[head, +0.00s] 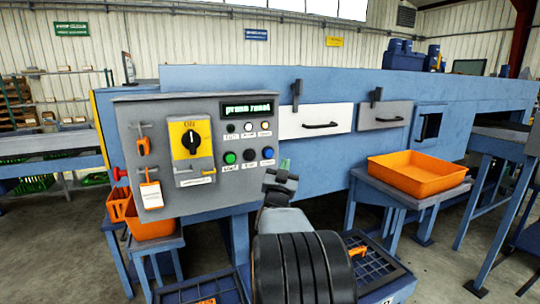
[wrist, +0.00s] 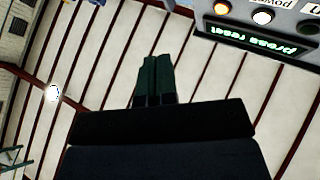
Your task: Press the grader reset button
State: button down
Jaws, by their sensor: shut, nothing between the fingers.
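The grey control panel (head: 215,190) stands on the front of the blue grader. Its green display (head: 249,108) reads "press reset"; the display also shows upside down in the wrist view (wrist: 262,43). Below a row of small lamps are a green button (head: 230,158), a black button (head: 249,155) and a blue button (head: 268,153). The labels under these buttons are too small to read surely. My gripper (head: 285,164) is to the right of the blue button, apparently short of the panel. In the wrist view its dark fingers (wrist: 153,78) are shut and empty.
A yellow-plated rotary switch (head: 191,139) and an orange tag (head: 151,193) are on the panel's left half. A red knob (head: 119,174) sticks out at its left edge. Drawers (head: 315,121) are to the right. An orange tray (head: 417,175) stands on a side table.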

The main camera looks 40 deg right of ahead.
aim_at(271, 155)
jog(key=shift+w+d+p, duration=0.45)
jog(key=shift+w+d, duration=0.1)
jog(key=shift+w, duration=0.75)
jog(key=shift+w+d+p, duration=0.5)
jog(key=shift+w, duration=0.85)
jog(key=shift+w+d+p, duration=0.45)
jog(key=shift+w+d, duration=0.1)
jog(key=shift+w, duration=0.75)
jog(key=shift+w+d+f, duration=0.1)
jog(key=shift+w, duration=0.1)
jog(key=shift+w+d+b, duration=0.1)
jog(key=shift+w+b, duration=0.15)
jog(key=shift+b, duration=0.15)
jog(key=shift+w+d, duration=0.15)
jog(key=shift+w, duration=0.3)
jog(key=shift+s+b, duration=0.15)
jog(key=shift+b, duration=0.15)
jog(key=shift+s+a+b, duration=0.3)
jog(key=shift+s+b, duration=0.4)
jog(key=shift+s, duration=0.1)
